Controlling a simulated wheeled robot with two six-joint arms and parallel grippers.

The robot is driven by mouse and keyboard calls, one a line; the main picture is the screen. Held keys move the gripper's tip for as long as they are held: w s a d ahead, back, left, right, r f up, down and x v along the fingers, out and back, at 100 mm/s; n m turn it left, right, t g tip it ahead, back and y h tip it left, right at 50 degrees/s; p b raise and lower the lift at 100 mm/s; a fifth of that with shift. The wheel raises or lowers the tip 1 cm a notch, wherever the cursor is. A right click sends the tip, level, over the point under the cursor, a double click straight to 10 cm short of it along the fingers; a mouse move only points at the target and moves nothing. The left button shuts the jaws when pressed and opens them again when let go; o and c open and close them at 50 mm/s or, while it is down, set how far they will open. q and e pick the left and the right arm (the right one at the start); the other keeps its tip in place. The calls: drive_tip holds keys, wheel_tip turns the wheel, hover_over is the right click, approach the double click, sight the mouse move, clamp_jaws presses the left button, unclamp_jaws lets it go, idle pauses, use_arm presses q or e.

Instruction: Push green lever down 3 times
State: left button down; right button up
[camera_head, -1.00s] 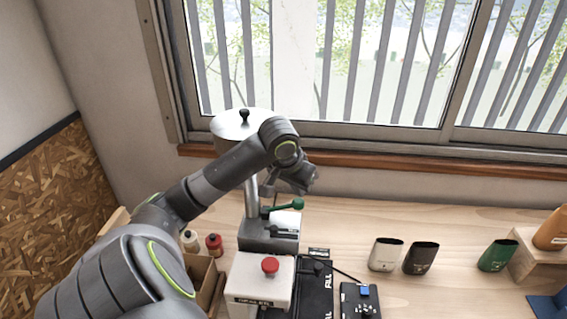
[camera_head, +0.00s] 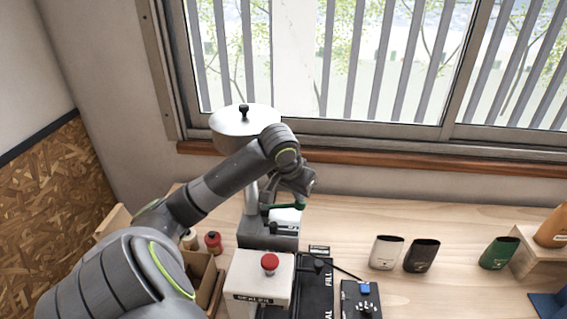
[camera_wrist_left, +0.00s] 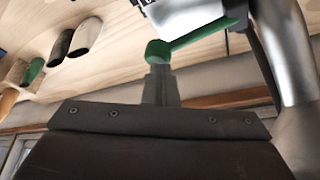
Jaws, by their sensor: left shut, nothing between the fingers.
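The green lever (camera_head: 284,206) sticks out to the right from the grey dispenser stand (camera_head: 268,236), under a silver hopper (camera_head: 245,124). My left gripper (camera_head: 300,201) is shut and empty, right at the lever's knob end and partly covering it in the head view. In the left wrist view, the fingertips (camera_wrist_left: 160,76) meet the round green knob (camera_wrist_left: 158,52), and the lever's arm (camera_wrist_left: 205,33) runs up and right from it. I cannot tell whether they press on it or only overlap it. My right gripper is not in view.
A white box with a red button (camera_head: 270,262) stands in front of the stand, beside a black mat (camera_head: 315,290) and a small control box (camera_head: 360,300). A white cup (camera_head: 386,253), a black cup (camera_head: 421,256) and a green cup (camera_head: 498,254) stand right. The table between is clear.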

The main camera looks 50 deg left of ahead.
use_arm(q)
drive_tip(key=shift+f+b, duration=0.3)
drive_tip(key=shift+f, duration=0.6)
wheel_tip(320, 180, up, 3)
drive_tip(key=p, duration=0.3)
drive_tip(key=shift+a+f, duration=0.1)
drive_tip(key=shift+f, duration=0.05)
drive_tip(key=shift+r, duration=1.7)
